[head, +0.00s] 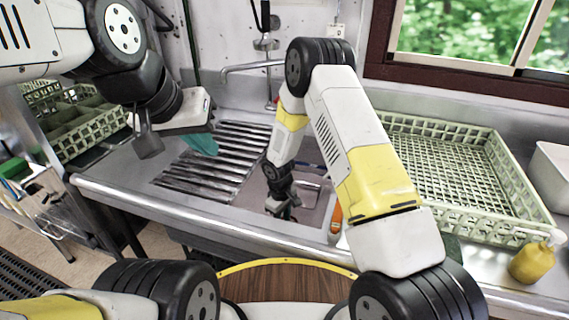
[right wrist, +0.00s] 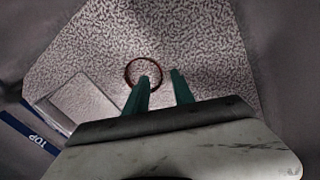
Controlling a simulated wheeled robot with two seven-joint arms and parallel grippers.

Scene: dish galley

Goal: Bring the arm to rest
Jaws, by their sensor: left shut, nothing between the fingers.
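My left gripper (head: 203,143) is shut and empty, its teal fingers above the ribbed drainboard. My right arm (head: 345,135) reaches up and over, then down into the sink (head: 315,205). Its hand (head: 283,207) is low in the basin, and its fingers are hard to make out in the head view. In the right wrist view my right gripper (right wrist: 161,80) has its two teal fingers apart with nothing between them. A thin reddish-brown ring (right wrist: 130,70) shows just beyond the left fingertip, against a speckled grey surface. I cannot tell whether finger and ring touch.
A pale green rack (head: 480,165) stands right of the sink, with a yellow soap bottle (head: 533,262) near the counter edge. A faucet (head: 245,67) is behind the basin. Another rack (head: 75,120) is at left. A blue label (right wrist: 30,135) shows in the wrist view.

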